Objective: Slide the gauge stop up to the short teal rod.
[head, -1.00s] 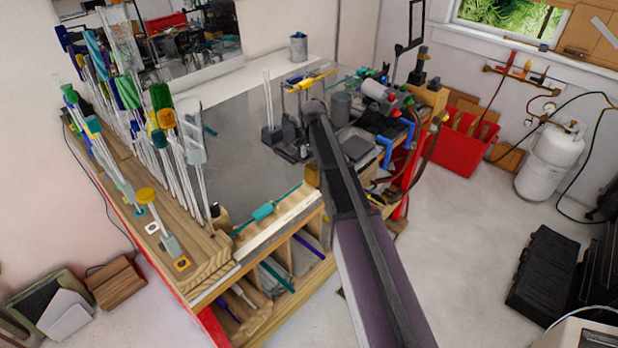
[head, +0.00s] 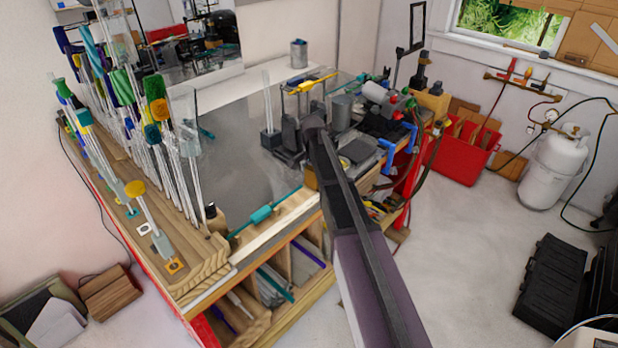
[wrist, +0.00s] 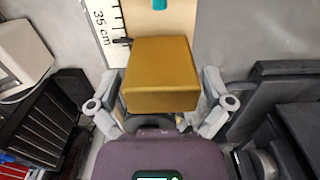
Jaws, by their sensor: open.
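The gauge stop is a brass-coloured block (wrist: 160,75) in the wrist view, standing on the pale ruled board (wrist: 140,22) by the 35 cm mark. My gripper (wrist: 161,82) has its two grey fingers apart, one on each side of the block. I cannot tell whether they touch it. A small teal piece (wrist: 160,5) shows beyond the block at the top edge. In the head view the short teal rod (head: 261,215) lies along the bench's front edge. A sliver of the stop (head: 311,178) shows beside my arm, which hides my gripper there.
Tall coloured glass rods (head: 155,110) stand in a wooden rack (head: 185,265) at the left. The grey bench top (head: 225,150) behind the teal rod is mostly clear. Dark tools and a torch (head: 372,90) crowd its right end. A red bin (head: 462,150) stands beyond.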

